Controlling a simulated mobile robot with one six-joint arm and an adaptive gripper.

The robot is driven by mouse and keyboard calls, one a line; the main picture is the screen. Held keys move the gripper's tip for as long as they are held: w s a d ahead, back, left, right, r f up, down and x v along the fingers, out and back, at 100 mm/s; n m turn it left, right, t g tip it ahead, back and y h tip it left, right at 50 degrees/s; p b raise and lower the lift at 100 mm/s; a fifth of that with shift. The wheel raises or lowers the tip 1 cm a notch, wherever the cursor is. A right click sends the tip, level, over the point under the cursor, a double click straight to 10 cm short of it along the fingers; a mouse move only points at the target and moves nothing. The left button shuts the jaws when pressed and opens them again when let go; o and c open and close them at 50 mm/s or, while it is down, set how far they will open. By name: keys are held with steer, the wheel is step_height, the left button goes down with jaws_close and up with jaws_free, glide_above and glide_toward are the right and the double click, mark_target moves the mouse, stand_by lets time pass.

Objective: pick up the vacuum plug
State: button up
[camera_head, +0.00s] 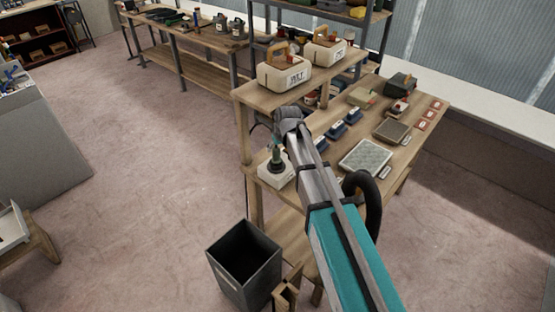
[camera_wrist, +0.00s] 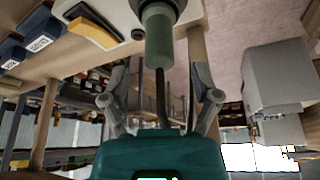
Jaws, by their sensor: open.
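The vacuum plug (camera_wrist: 158,36) is a green cylinder with a dark cable at one end, seen at the top centre of the wrist view. Its other end meets a black round fitting on a pale box. My gripper (camera_wrist: 161,97) is open and empty. Its two fingers lie on either side of the cable, a little short of the green body. I cannot tell whether anything touches the cable.
A yellow and black block (camera_wrist: 94,33) is beside the plug. Blue boxes (camera_head: 337,130), a grey tray (camera_head: 366,158) and other parts lie on the bench. A raised shelf carries cream cases (camera_head: 284,74).

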mark_target(275, 152)
steer(key=shift+f, duration=0.15)
steer(key=shift+b+x, duration=2.4)
steer(key=shift+x, duration=0.1)
steer(key=shift+w, duration=0.1)
jaws_close()
